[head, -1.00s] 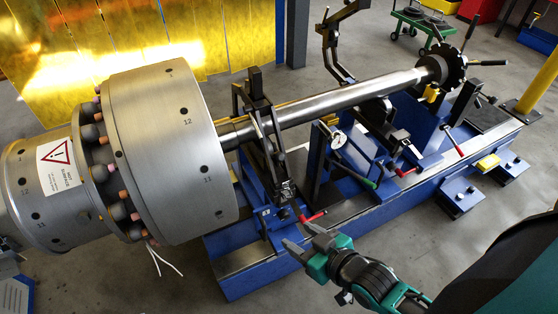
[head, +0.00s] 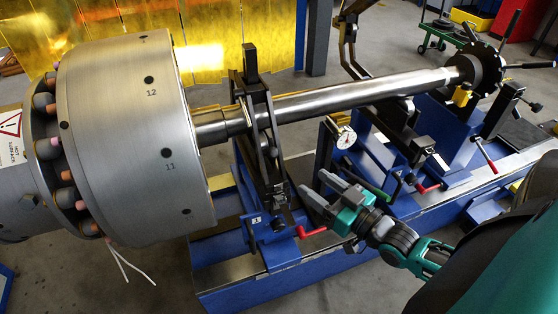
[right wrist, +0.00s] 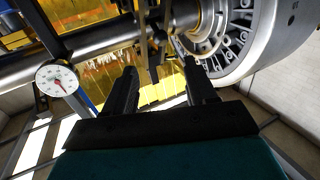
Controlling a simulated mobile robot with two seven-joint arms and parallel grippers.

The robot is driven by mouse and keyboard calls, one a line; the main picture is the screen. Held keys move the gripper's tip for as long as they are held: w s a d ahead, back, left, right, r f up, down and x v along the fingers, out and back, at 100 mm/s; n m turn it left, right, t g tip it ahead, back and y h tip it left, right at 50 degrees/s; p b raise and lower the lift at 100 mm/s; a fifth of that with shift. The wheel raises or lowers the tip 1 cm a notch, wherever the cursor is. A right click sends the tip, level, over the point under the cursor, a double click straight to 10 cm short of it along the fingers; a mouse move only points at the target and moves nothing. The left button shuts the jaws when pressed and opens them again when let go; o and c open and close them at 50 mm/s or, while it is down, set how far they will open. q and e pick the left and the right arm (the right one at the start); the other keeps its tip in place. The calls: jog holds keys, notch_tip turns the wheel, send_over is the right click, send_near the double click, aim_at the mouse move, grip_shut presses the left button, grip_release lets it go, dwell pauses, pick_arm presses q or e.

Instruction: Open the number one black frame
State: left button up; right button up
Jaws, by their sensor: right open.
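A black frame (head: 262,125) stands on a blue stand beside the large steel drum, and the shaft (head: 340,98) passes through it. A small white label (head: 255,219) is on its blue stand; its number is too small to read. A second black frame (head: 350,45) further along the shaft has its upper arm raised. My right gripper (head: 313,186) is open and empty, in front of and to the right of the nearer frame, not touching it. In the right wrist view, its fingers (right wrist: 160,88) point toward the shaft and dark frame parts. My left gripper is not in view.
The steel drum (head: 130,140) fills the left. A red-handled lever (head: 312,232) sticks out at the foot of the nearer frame. A dial gauge (head: 346,137) and a green-handled lever (head: 375,190) are close to my right gripper. The blue machine bed (head: 240,292) runs below.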

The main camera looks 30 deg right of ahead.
aim_at(277, 156)
jog(key=w, duration=0.3)
jog(key=w+a+b, duration=0.1)
jog(key=w, duration=0.3)
jog(key=w+b, duration=0.1)
jog(key=w, duration=0.2)
jog(key=shift+w+a, duration=0.3)
jog(key=shift+a, duration=0.05)
jog(key=shift+w+a, duration=0.1)
jog(key=shift+w, duration=0.45)
jog(key=shift+c, duration=0.3)
grip_shut()
